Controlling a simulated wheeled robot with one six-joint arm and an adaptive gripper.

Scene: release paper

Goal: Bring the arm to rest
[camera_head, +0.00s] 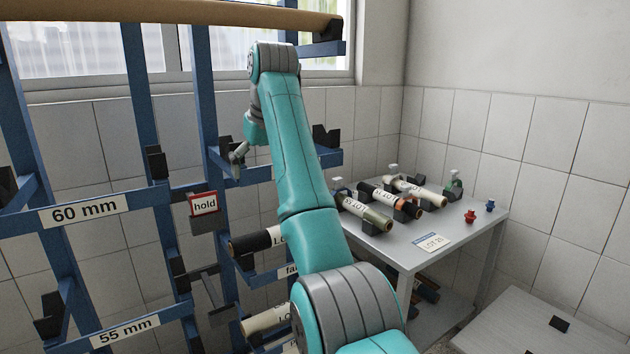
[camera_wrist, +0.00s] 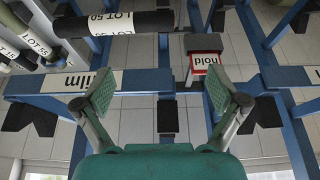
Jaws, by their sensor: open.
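My teal arm rises from the bottom of the head view and reaches up in front of the blue rack (camera_head: 135,85). My gripper (camera_head: 238,155) is at its far end, beside a rack upright and partly hidden by the arm. In the wrist view my gripper (camera_wrist: 170,100) shows two grey-green finger pads spread wide apart with nothing between them.
Rolls, one dark (camera_head: 255,241) and one cream (camera_head: 268,319), lie on lower rack arms. A grey table (camera_head: 455,241) at right bears several rolls and small red and blue items. A long tan roll (camera_head: 170,12) lies on top.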

